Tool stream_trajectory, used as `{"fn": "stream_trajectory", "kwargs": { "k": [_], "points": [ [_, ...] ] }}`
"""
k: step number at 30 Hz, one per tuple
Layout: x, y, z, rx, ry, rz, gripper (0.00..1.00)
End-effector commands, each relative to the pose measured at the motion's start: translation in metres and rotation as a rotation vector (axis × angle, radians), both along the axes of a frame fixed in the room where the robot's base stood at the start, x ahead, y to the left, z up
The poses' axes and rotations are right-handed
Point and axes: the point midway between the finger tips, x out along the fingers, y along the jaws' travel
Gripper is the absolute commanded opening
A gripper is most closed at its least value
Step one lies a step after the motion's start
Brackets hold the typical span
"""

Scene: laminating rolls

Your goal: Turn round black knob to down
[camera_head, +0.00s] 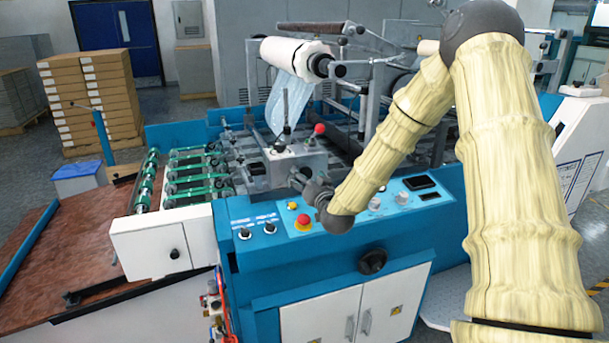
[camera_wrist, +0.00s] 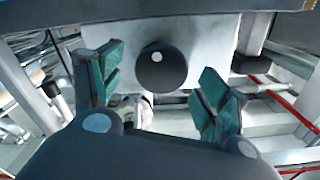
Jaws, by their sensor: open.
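In the wrist view a round black knob (camera_wrist: 163,70) with a pale dot near its top sits on a light panel. My gripper (camera_wrist: 160,82) is open, with one green-padded finger on each side of the knob. A gap shows between the knob and each finger, and nothing is held. In the head view my gripper's fingers cannot be made out at the end of my arm. That view shows a large black knob (camera_head: 373,261) on the blue front and a smaller one on a white box (camera_head: 150,250). I cannot tell which knob the wrist view shows.
The blue machine panel carries a red button (camera_head: 303,222) and several small knobs. White cabinet doors (camera_head: 322,318) are below. Floor on the far left is open near stacked boxes (camera_head: 92,100).

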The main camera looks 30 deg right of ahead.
Motion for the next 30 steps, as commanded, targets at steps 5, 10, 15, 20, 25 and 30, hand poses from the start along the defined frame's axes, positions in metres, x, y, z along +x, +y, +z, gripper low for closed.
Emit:
{"fn": "stream_trajectory", "kwargs": {
  "k": [5,10,15,20,25,30],
  "points": [
    [-0.034,0.008,0.001,0.002,0.000,-0.001,0.76],
    [-0.061,0.014,0.001,0.002,0.000,-0.001,0.76],
    [-0.079,0.018,0.001,0.001,-0.001,0.000,0.76],
    [-0.086,0.020,0.001,0.000,-0.002,-0.001,0.76],
    [-0.087,0.020,0.001,0.000,-0.002,-0.001,0.76],
    [-0.087,0.020,0.001,0.000,-0.002,-0.001,0.76]
  ]
}}
